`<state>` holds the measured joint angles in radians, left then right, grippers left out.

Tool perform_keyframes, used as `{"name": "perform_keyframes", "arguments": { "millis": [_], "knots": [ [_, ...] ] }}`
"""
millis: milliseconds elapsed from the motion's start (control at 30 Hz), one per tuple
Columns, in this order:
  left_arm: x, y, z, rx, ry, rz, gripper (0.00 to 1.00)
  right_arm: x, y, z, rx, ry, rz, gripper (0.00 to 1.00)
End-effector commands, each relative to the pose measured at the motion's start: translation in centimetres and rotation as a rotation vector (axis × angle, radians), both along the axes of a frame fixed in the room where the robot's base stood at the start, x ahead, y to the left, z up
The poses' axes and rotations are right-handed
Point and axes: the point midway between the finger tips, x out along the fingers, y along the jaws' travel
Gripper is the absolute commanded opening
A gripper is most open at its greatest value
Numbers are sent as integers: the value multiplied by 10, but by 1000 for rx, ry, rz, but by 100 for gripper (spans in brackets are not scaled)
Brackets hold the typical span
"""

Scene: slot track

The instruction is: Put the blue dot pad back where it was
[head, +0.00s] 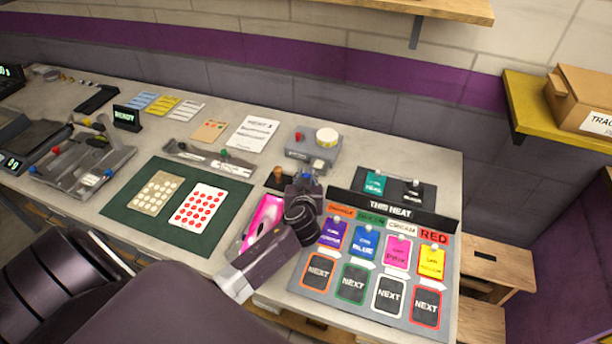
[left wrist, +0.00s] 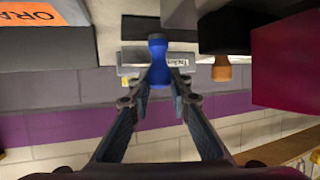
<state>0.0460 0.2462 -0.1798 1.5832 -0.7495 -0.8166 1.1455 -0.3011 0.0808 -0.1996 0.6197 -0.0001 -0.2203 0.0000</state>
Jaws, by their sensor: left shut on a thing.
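My left gripper (head: 303,187) is shut on the blue dot pad, a small blue peg-like piece. A bit of the blue dot pad (head: 312,178) shows at the fingertips in the head view. In the left wrist view the blue dot pad (left wrist: 158,60) stands between the two fingertips (left wrist: 158,82). An orange-topped piece (head: 278,173) stands on a dark base just left of the gripper; it also shows in the left wrist view (left wrist: 221,68). The gripper hides part of that base, and I cannot tell whether the blue pad touches it. My right gripper is out of view.
A pink item (head: 264,218) lies left of my gripper. The "THIS HEAT" board (head: 393,212) with coloured tags is at the right. A grey box with a white roll (head: 314,152) stands behind. A green mat (head: 150,208) with two dotted cards lies left.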

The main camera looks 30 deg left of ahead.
Motion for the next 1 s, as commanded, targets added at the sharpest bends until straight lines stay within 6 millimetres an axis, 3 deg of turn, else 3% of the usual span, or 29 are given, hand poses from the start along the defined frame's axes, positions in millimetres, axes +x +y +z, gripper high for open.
{"name": "perform_keyframes", "arguments": {
  "millis": [233,267,400,767,1000],
  "knots": [
    [0,0,-3,1,-2,-1,0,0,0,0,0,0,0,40],
    [0,0,-3,0,-1,-1,20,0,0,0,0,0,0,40],
    [0,0,-3,0,-1,-1,35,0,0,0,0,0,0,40],
    [-2,-2,-2,-1,-1,-1,35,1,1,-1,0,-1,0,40],
    [-26,-16,8,-4,-2,0,35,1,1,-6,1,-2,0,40]
  ]
}}
